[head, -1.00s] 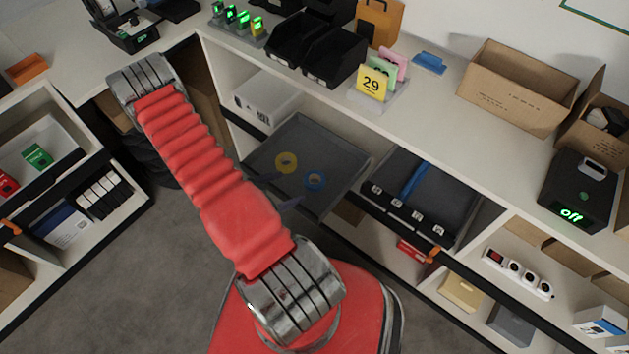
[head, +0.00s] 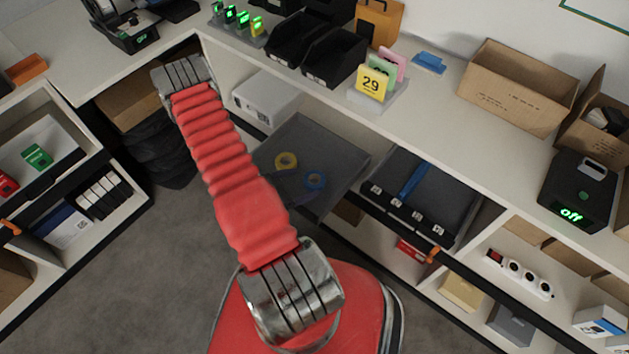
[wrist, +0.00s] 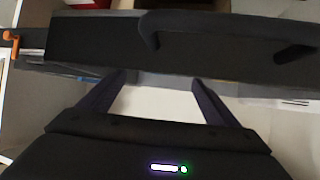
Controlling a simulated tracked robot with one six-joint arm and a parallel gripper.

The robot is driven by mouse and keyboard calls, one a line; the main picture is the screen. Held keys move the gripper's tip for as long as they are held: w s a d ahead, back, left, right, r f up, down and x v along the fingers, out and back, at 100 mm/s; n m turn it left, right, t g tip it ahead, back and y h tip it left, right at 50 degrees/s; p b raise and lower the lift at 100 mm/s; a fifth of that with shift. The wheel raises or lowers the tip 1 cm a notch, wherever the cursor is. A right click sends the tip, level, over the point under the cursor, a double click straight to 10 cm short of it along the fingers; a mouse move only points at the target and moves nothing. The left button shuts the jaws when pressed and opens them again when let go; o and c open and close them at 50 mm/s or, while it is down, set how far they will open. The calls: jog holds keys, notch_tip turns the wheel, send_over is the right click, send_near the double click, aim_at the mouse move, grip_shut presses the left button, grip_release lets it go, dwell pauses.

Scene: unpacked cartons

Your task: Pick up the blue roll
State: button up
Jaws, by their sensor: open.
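In the head view my red arm hides most of the gripper; dark finger shapes show beside the tray's near left part, left of the blue roll. The wrist view does not show the blue roll.
Right of the tray is another open drawer (head: 432,180) with a blue strip in it. In the wrist view a dark panel with a handle (wrist: 220,22) lies beyond the fingers.

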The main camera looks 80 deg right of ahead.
aim_at(319, 178)
jog(key=shift+x, duration=0.95)
jog(key=shift+x, duration=2.6)
jog(key=shift+c, duration=0.7)
jog(key=c, duration=1)
